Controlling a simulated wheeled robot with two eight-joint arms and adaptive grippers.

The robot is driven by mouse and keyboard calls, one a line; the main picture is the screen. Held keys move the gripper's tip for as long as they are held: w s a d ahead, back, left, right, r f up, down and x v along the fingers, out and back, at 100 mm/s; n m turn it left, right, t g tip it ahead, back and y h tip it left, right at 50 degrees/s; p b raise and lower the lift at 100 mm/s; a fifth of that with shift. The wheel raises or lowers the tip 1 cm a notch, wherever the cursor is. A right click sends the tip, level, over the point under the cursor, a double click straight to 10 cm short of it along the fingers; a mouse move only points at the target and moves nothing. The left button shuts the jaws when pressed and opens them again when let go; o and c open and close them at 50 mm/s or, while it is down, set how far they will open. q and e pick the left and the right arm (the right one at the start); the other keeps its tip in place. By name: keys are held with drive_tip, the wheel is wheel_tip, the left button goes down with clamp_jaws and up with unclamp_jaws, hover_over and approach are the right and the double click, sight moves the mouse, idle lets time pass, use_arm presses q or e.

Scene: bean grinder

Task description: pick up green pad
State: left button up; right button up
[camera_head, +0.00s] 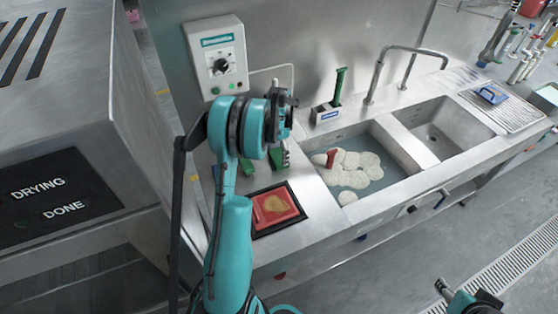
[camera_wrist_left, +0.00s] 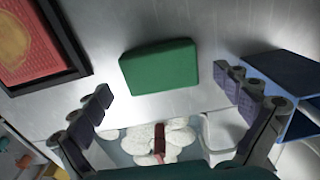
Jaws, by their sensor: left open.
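The green pad (camera_wrist_left: 160,66) lies on the steel counter, flat block-shaped, in the upper middle of the left wrist view. My left gripper (camera_wrist_left: 166,92) is open, with its two dark segmented fingers spread to either side and below the pad in that view. Nothing is between the fingers, and they look apart from the pad. In the head view my left gripper (camera_head: 284,128) is over the counter left of the sink, and green (camera_head: 278,158) shows just below it, partly hidden by my arm. My right gripper (camera_head: 472,301) is at the lower right edge, cut off.
A red pad in a black tray (camera_head: 256,233) lies near the counter's front. A blue holder (camera_wrist_left: 285,95) stands right of the pad in the wrist view. The sink (camera_head: 372,199) holds water, several pale discs and a red item. A control box (camera_head: 217,56) hangs behind.

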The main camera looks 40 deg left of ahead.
use_arm(q)
wheel_tip(320, 180, down, 2)
drive_tip(key=shift+f, duration=0.1)
drive_tip(key=c, duration=0.9)
drive_tip(key=shift+r, duration=0.2)
wheel_tip(320, 180, up, 4)
drive_tip(key=shift+w+d+r+p, duration=0.1)
drive_tip(key=shift+d+r+p, duration=0.1)
drive_tip(key=shift+p, duration=0.5)
drive_tip(key=w+d+r+p, duration=0.1)
drive_tip(key=w+d+r, duration=0.1)
drive_tip(key=d, duration=0.3)
drive_tip(key=w+d+r+p, duration=0.1)
drive_tip(key=w+d+r, duration=0.1)
drive_tip(key=d+r, duration=0.2)
drive_tip(key=shift+d+r, duration=0.2)
drive_tip(key=shift+d, duration=0.55)
drive_tip(key=shift+o, duration=0.4)
